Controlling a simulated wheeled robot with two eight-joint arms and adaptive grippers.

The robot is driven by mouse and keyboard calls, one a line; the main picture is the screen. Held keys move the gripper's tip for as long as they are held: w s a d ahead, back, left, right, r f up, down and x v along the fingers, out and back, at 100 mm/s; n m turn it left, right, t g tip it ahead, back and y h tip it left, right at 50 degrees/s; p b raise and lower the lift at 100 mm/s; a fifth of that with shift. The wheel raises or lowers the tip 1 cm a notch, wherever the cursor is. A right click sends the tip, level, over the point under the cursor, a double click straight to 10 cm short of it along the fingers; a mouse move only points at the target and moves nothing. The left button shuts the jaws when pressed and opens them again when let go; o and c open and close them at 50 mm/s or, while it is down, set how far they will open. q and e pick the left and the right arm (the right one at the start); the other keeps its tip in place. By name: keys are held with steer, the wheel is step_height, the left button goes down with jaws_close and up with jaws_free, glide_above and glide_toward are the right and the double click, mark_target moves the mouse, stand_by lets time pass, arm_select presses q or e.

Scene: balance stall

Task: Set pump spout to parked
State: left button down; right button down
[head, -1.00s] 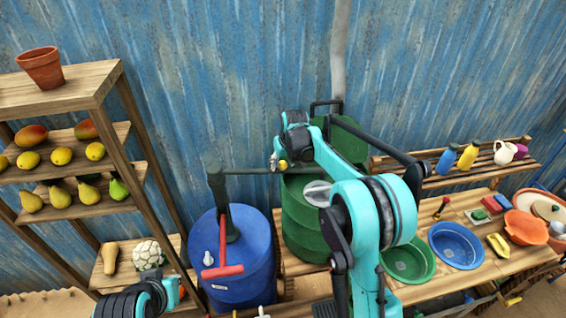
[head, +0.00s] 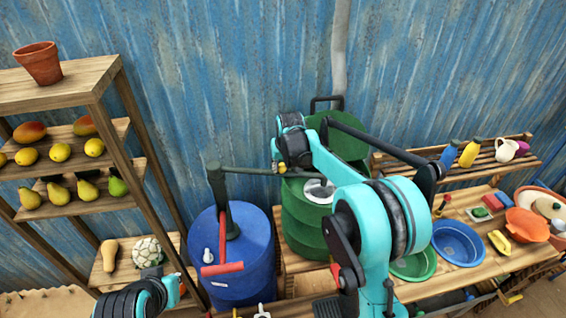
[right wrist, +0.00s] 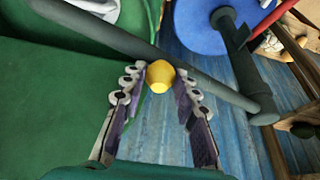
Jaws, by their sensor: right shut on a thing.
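The pump spout (head: 252,170) is a long dark green pipe reaching right from the pump post on the blue barrel (head: 262,240) toward the green drum. A yellow knob (right wrist: 160,77) sits on it. My right gripper (head: 279,164) is at the spout, with the knob between its fingers in the right wrist view (right wrist: 158,90); it is shut on the knob. The red pump handle (head: 222,269) hangs in front of the barrel. My left arm shows at the bottom left; its fingers are not clear there.
The green drum (head: 300,225) with a raised lid stands right of the barrel. A wooden shelf (head: 60,95) with fruit is at the left. My right arm covers part of the bench, where a green basin (head: 415,265) and a blue basin (head: 458,242) stand. The corrugated wall is close behind.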

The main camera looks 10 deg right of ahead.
steer(key=s+a+m+g+h+b, duration=0.1)
steer(key=s+a+m+h+b, duration=0.2)
steer(key=s+a+m, duration=0.6)
steer(key=shift+s+a, duration=2.45)
steer(key=shift+s, duration=0.35)
steer(key=c, duration=1.2)
jaws_free()
steer(key=shift+o, duration=0.3)
steer(key=shift+s+a, duration=0.1)
steer(key=shift+a, duration=0.1)
steer(key=shift+r, duration=0.1)
